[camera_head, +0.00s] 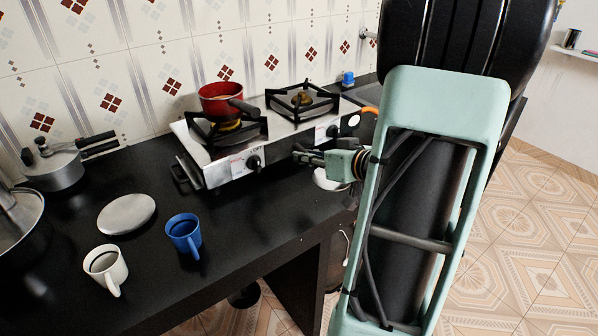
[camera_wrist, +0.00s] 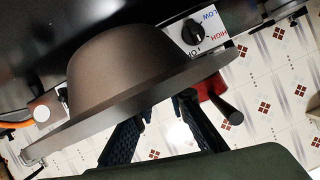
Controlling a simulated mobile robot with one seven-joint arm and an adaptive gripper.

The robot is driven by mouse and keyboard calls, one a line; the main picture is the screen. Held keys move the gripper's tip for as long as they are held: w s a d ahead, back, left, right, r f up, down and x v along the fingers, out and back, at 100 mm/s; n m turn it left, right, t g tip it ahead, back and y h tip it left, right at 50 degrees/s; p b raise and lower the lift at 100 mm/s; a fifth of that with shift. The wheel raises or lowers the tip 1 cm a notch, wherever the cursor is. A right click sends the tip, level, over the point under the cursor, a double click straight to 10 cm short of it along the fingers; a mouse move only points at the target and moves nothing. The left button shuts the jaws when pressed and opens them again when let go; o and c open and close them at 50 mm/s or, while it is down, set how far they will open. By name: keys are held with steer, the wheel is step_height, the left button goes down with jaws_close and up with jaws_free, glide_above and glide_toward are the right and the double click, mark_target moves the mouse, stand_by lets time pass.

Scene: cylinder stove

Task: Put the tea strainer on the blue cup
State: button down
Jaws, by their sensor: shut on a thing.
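The tea strainer (camera_wrist: 125,65) fills much of the wrist view as a brown-grey bowl with a wide rim. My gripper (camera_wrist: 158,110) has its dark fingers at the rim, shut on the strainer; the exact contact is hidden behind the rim. In the head view my gripper (camera_head: 310,156) is over the counter in front of the stove. A pale part of the strainer (camera_head: 330,181) shows just below it, mostly covered by my wrist. The blue cup (camera_head: 184,234) stands upright on the black counter, left of my gripper and apart from it.
A white cup (camera_head: 105,268) and a round metal lid (camera_head: 126,214) are near the blue cup. The stove (camera_head: 215,168) carries a red pot (camera_head: 221,100). Pans stand at the far left. The counter (camera_head: 255,215) is clear between blue cup and gripper.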

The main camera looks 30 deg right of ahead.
glide_above(300, 180)
steer(key=s, duration=0.1)
steer(key=f, duration=0.5)
steer(key=shift+s+a+f, duration=0.1)
steer(key=shift+a+f, duration=0.2)
steer(key=shift+w+d+f, duration=0.2)
steer(key=shift+w+f, duration=0.4)
steer(key=shift+f, duration=0.25)
step_height(300, 180, down, 3)
steer(key=shift+r, duration=0.1)
steer(key=shift+b, duration=0.5)
steer(key=c, duration=1.9)
jaws_free()
